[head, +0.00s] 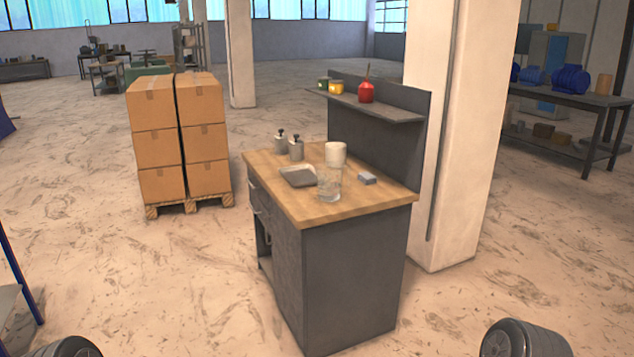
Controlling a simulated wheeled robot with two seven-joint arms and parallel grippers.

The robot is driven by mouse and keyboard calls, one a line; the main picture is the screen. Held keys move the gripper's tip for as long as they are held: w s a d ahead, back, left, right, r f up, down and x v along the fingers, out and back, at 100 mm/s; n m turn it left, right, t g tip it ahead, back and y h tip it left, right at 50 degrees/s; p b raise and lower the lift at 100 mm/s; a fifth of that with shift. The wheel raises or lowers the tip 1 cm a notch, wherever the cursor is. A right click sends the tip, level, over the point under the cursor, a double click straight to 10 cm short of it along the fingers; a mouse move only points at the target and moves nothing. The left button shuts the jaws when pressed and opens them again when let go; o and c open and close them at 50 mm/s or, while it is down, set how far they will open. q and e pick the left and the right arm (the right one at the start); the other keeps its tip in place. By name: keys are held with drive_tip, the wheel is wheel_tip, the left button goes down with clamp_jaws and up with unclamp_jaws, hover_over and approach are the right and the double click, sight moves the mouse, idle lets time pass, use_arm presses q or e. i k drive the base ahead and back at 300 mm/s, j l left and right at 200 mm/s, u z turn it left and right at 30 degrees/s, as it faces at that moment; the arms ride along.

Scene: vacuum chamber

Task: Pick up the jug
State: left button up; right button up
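A clear glass vessel (329,185), which looks like the jug, stands upright near the front of the wooden worktop (305,207) of a grey workbench. A white rounded object (336,153) shows just behind its top; I cannot tell whether they touch. Neither of my grippers is in view. Only rounded dark parts, likely of my own arms, show at the bottom left and bottom right edges, well apart from the bench.
A grey tray (298,177), two pump bottles (296,148) and a small grey block (367,178) share the worktop. A shelf (385,108) with a red can (366,91) overhangs its back. A pillar (458,140) stands behind right, stacked boxes (205,120) left. The near floor is clear.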

sight(329, 173)
drive_tip(key=i+j+z, duration=0.3)
drive_tip(key=i, duration=0.2)
drive_tip(key=i+j+z, duration=0.1)
drive_tip(key=i, duration=0.4)
drive_tip(key=i+j+z, duration=0.1)
drive_tip(key=i+j, duration=0.25)
drive_tip(key=i+j+z, duration=0.1)
drive_tip(key=i+j, duration=0.2)
drive_tip(key=i, duration=0.3)
drive_tip(key=i+j+z, duration=0.1)
drive_tip(key=i+j, duration=0.25)
drive_tip(key=i, duration=0.1)
